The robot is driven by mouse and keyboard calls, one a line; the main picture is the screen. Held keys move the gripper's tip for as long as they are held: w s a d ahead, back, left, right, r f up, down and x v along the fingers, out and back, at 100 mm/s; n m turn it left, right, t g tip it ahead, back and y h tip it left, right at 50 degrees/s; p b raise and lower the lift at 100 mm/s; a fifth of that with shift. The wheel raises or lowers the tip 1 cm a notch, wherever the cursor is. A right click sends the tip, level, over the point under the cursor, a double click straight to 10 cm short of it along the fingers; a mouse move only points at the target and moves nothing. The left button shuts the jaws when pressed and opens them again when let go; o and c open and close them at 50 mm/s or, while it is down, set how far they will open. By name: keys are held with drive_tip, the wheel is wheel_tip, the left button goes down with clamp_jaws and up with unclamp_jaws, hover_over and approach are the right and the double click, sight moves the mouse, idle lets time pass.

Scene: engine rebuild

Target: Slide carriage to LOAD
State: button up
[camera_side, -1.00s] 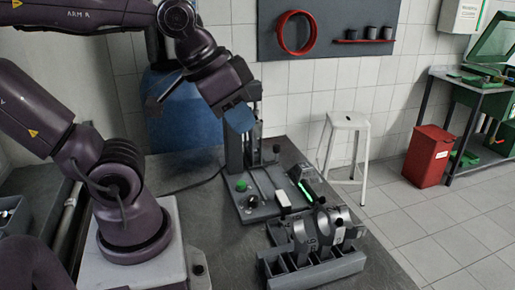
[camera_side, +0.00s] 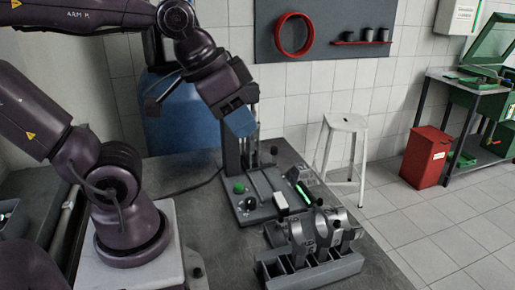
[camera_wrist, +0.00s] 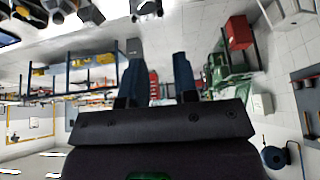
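A grey press-like fixture (camera_side: 247,214) stands on the bench in the side view, with an upright column at its back and rails along its base. A small white block (camera_side: 281,200) and a bright green strip (camera_side: 303,193) sit on its right part. I cannot tell which piece is the carriage, and no LOAD marking is legible. My gripper (camera_side: 240,122) is in front of the upright column, above the base and apart from the white block. In the wrist view its two blue fingers (camera_wrist: 160,78) are spread with nothing between them. The wrist view looks away across the room.
A grey rack (camera_side: 312,272) holding several curved metal parts stands at the fixture's front right. A green knob (camera_side: 239,188) is on the base's left. A blue drum (camera_side: 180,115) is behind. A white stool (camera_side: 345,124) and red bin (camera_side: 425,157) stand beyond the bench.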

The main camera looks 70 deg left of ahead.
drive_tip(key=o, duration=0.4)
drive_tip(key=w+a+m, duration=0.1)
drive_tip(key=w+a, duration=0.1)
drive_tip(key=w, duration=0.1)
drive_tip(key=w+a+r+m+g+y, duration=0.1)
drive_tip(key=w+a, duration=0.1)
drive_tip(key=w, duration=0.1)
drive_tip(key=w+a+r+m, duration=0.1)
drive_tip(key=w+a, duration=0.1)
drive_tip(key=w, duration=0.1)
drive_tip(key=shift+w+a+g+y, duration=0.1)
drive_tip(key=shift+w+g+y, duration=0.15)
drive_tip(key=shift+g+y, duration=0.15)
drive_tip(key=shift+c, duration=0.2)
drive_tip(key=m+g+y, duration=0.2)
drive_tip(key=m+g, duration=0.4)
drive_tip(key=m, duration=0.4)
hover_over(275, 148)
drive_tip(key=w+d, duration=0.2)
drive_tip(key=d, duration=0.2)
wheel_tip(275, 148, down, 18)
drive_tip(key=x, duration=1.2)
drive_tip(key=shift+w+a+f, duration=0.1)
drive_tip(key=shift+a+f, duration=0.05)
drive_tip(key=shift+f, duration=0.25)
drive_tip(key=shift+c, duration=0.4)
clamp_jaws()
